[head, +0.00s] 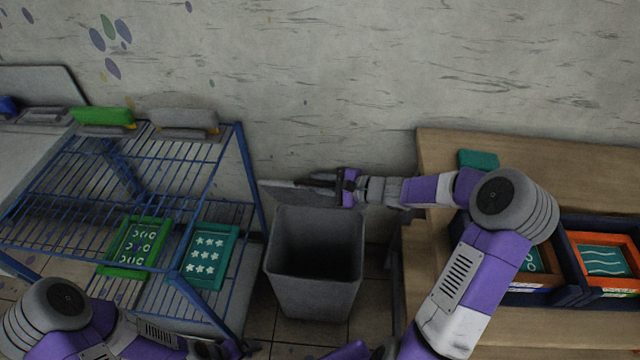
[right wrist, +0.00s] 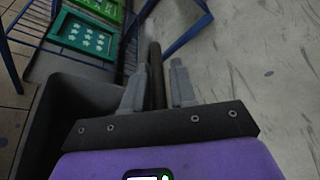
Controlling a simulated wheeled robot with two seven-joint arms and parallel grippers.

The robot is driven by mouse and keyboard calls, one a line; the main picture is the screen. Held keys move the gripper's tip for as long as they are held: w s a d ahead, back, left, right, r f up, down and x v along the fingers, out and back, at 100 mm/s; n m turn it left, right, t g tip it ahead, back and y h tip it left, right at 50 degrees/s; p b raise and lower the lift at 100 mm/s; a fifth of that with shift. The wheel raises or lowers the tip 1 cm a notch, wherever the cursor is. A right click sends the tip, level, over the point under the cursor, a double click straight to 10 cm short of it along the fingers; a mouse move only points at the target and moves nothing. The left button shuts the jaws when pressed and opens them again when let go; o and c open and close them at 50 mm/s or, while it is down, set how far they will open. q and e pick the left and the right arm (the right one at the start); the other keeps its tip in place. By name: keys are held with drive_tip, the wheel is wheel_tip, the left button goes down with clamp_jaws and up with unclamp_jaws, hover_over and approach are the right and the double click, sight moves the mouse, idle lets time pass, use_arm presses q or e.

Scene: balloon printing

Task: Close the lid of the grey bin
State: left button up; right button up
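The grey bin (head: 315,285) stands on the floor in the middle of the head view, its mouth uncovered.
A blue wire rack (head: 240,160) stands left of the bin, with a green framed tray (head: 112,262) and a teal framed tray (head: 185,270) on it.

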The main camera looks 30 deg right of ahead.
wheel_tip(320, 180, up, 9)
drive_tip(key=p, duration=0.3)
drive_tip(key=shift+r, duration=0.1)
drive_tip(key=s+a+f+n+g+h+p, duration=0.15)
drive_tip(key=s+a+f+g, duration=0.3)
drive_tip(key=f, duration=0.45)
drive_tip(key=s+a+f+n+g+p, duration=0.1)
drive_tip(key=s+a+f+n+g, duration=0.2)
drive_tip(key=s+a+f, duration=0.35)
drive_tip(key=s+a+f+n+g+h+p, duration=0.3)
drive_tip(key=s+a+f+n+h, duration=0.1)
drive_tip(key=s+f+n, duration=0.6)
drive_tip(key=s+a+f, duration=0.1)
drive_tip(key=s+f, duration=0.2)
drive_tip(key=shift+s, duration=0.25)
drive_tip(key=shift+f+g, duration=0.1)
drive_tip(key=shift+g, duration=0.15)
